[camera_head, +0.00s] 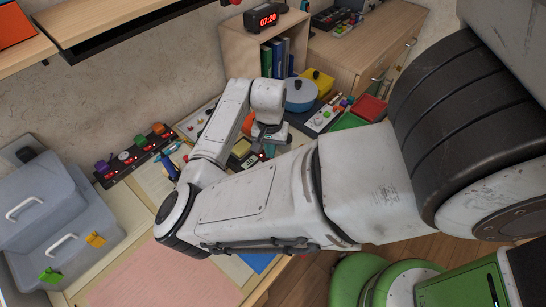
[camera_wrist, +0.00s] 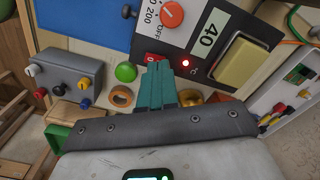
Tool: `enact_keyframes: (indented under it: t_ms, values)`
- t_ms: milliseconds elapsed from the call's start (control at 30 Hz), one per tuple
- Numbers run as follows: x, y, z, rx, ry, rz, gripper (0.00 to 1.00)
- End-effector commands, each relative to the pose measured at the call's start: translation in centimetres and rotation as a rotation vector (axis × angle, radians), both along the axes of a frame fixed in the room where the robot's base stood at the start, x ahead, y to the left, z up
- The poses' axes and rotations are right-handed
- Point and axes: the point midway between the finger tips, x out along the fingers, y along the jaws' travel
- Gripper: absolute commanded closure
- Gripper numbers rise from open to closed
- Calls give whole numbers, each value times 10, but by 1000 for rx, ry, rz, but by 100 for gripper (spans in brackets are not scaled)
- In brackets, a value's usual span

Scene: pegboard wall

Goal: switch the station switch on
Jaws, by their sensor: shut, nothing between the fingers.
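The station (camera_wrist: 208,25) is a dark panel with an orange knob, OFF and 200 marks, a label reading 40 and a yellow pad. Its small red switch (camera_wrist: 151,58) sits near the panel's edge, partly hidden by my fingertips. A small red lamp (camera_wrist: 186,62) beside it is lit. My gripper (camera_wrist: 159,68) is shut and empty, its teal fingers at the switch; I cannot tell whether they touch it. In the head view the station (camera_head: 247,160) is partly hidden by my arm, with my gripper (camera_head: 268,137) just above.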

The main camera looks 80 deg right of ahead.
Motion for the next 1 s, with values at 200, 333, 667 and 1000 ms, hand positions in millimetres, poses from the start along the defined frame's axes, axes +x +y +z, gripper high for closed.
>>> enact_keyframes:
  t_ms: [200,333,667,1000]
  values:
    - [0,0,20,-1,0,1,100]
    - [0,0,29,-1,0,1,100]
    - [0,0,52,0,0,1,100]
    - [0,0,53,0,0,0,100]
